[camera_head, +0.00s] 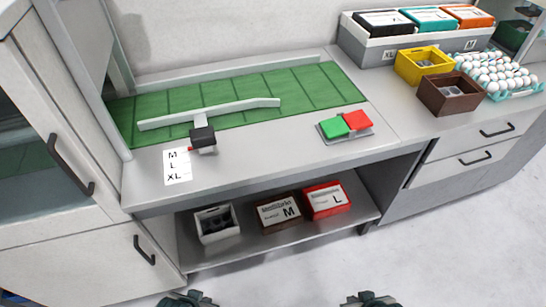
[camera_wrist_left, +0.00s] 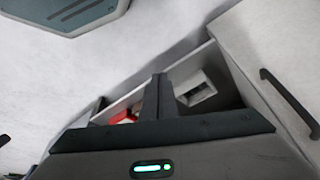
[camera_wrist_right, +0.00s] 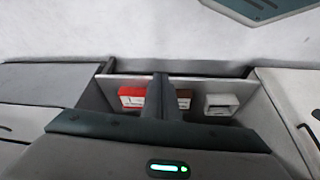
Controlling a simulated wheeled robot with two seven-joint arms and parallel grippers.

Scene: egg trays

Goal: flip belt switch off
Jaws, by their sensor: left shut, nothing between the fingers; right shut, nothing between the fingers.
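My left gripper (camera_head: 187,299) and my right gripper (camera_head: 368,299) are at the bottom edge of the head view, low in front of the counter and well away from the switch. Both are shut and empty. In the left wrist view the shut fingers (camera_wrist_left: 158,95) show, and in the right wrist view too (camera_wrist_right: 158,95). The switch is not visible in either wrist view.
A pale guide bar (camera_head: 210,112) crosses the belt, with a black device (camera_head: 203,138) before it. A yellow box (camera_head: 420,66), a brown box (camera_head: 450,93) and an egg tray (camera_head: 500,75) stand at right. The counter around the switch is clear.

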